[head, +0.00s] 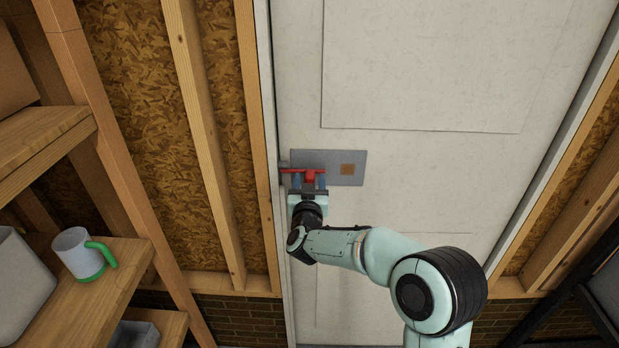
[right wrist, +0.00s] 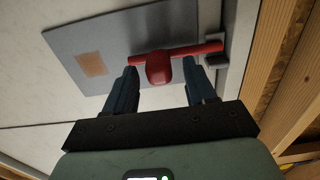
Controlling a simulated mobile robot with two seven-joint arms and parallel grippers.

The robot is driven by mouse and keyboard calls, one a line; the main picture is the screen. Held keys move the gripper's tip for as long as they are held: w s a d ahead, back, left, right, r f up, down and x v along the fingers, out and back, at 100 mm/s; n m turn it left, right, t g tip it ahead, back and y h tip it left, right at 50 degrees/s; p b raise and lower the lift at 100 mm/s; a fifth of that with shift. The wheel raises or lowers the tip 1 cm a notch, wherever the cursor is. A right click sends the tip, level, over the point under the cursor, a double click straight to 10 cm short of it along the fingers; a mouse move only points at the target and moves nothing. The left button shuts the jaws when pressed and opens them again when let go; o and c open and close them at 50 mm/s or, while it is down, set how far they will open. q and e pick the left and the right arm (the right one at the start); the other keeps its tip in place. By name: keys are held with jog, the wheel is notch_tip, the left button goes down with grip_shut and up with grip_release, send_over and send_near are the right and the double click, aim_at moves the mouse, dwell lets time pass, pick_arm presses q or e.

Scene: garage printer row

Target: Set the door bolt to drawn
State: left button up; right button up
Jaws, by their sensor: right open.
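The door bolt is a red bar with a stubby red knob (head: 310,176) on a grey plate (head: 330,156) at the left edge of the pale door. In the right wrist view the red bolt (right wrist: 158,70) reaches right to a small grey bracket (right wrist: 214,60) by the door frame. A brown square patch (head: 347,170) marks the plate's other end, clear of the bar. My right gripper (head: 309,181) is open, its fingers on either side of the knob; in the wrist view (right wrist: 160,72) gaps show between knob and fingers. My left gripper is out of view.
Wooden shelves stand at the left, with a white mug with a green handle (head: 82,254) and a grey bin (head: 18,280). Wall studs (head: 205,130) run beside the door. The door face right of the plate is clear.

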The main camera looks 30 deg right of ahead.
aim_at(326, 172)
jog(key=shift+w+d+f, duration=0.1)
jog(key=shift+w+d, duration=0.05)
jog(key=shift+w, duration=0.15)
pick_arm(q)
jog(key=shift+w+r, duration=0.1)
pick_arm(e)
jog(key=shift+s, duration=0.1)
grip_shut()
jog(key=s+d+b, duration=0.1)
jog(key=s+d, duration=0.1)
jog(key=d, duration=0.1)
jog(key=shift+s+d+b, duration=0.15)
jog(key=shift+d+b, duration=0.05)
jog(key=shift+b, duration=0.15)
jog(key=shift+d, duration=0.1)
grip_release()
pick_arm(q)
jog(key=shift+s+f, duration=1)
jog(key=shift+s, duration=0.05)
